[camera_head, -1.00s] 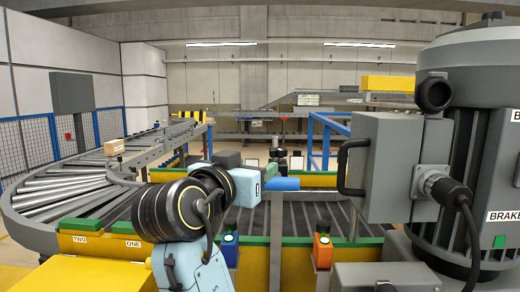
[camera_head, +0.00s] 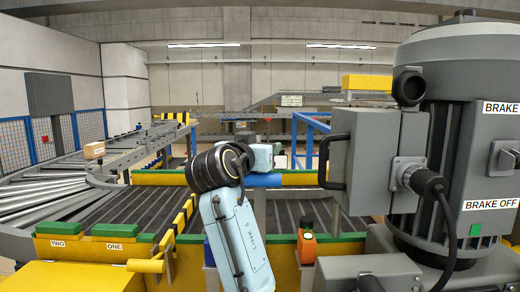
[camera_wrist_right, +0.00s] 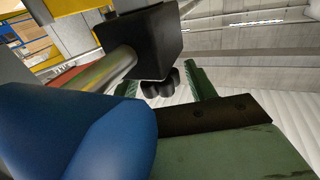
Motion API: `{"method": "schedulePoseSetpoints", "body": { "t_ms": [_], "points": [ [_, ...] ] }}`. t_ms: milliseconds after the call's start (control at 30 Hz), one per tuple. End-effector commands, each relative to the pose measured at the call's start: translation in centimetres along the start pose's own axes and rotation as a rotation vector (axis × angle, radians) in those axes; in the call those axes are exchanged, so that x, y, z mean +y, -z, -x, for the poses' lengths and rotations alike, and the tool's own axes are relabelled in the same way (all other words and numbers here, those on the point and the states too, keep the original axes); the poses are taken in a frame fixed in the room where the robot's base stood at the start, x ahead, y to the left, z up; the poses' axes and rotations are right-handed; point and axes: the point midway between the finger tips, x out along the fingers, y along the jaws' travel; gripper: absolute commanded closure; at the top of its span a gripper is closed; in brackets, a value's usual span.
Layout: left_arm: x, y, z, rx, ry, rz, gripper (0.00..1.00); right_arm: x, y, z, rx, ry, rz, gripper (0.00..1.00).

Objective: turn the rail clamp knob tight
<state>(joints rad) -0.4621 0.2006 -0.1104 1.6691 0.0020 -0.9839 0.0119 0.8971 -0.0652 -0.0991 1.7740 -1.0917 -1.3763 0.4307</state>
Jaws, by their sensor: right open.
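The black lobed knob (camera_wrist_right: 162,82) sits under a black clamp block (camera_wrist_right: 142,42) in the right wrist view. A metal rod (camera_wrist_right: 105,68) and a thick blue cylinder (camera_wrist_right: 75,135) lie beside it. My right gripper (camera_wrist_right: 166,88) has green toothed fingers, which are apart, with the knob between them in the picture. I cannot tell whether they touch it. In the head view my right arm reaches up to the blue cylinder (camera_head: 262,180) at the far yellow-green rail. The gripper's fingers and the knob are hidden there. My left gripper is not in view.
A large grey motor unit (camera_head: 470,140) and a grey box with a black handle (camera_head: 362,160) stand close on the right. An orange block (camera_head: 307,248) sits on the near rail. The roller conveyor (camera_head: 290,213) lies between the rails; a small carton (camera_head: 94,150) rests at left.

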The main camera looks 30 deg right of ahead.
Motion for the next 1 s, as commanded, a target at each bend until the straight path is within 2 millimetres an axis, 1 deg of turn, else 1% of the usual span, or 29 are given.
{"method": "schedulePoseSetpoints", "body": {
  "t_ms": [233,267,500,600,833,1000],
  "points": [
    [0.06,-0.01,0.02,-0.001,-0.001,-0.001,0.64,-0.01,0.01,-0.08,0.000,0.000,0.000,0.45],
    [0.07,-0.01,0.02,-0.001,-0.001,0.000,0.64,-0.02,0.01,-0.08,0.000,0.000,0.000,0.48],
    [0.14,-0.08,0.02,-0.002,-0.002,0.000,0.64,-0.02,0.01,-0.05,0.000,0.000,0.000,0.79],
    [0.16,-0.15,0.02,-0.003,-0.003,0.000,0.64,-0.02,0.01,-0.04,0.000,0.000,0.000,0.89],
    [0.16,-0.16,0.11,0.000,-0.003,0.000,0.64,-0.08,0.01,-0.02,-0.002,-0.024,0.000,0.89],
    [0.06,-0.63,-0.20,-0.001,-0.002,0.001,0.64,-0.13,0.09,0.00,-0.002,-0.097,0.002,0.89]
  ]
}}
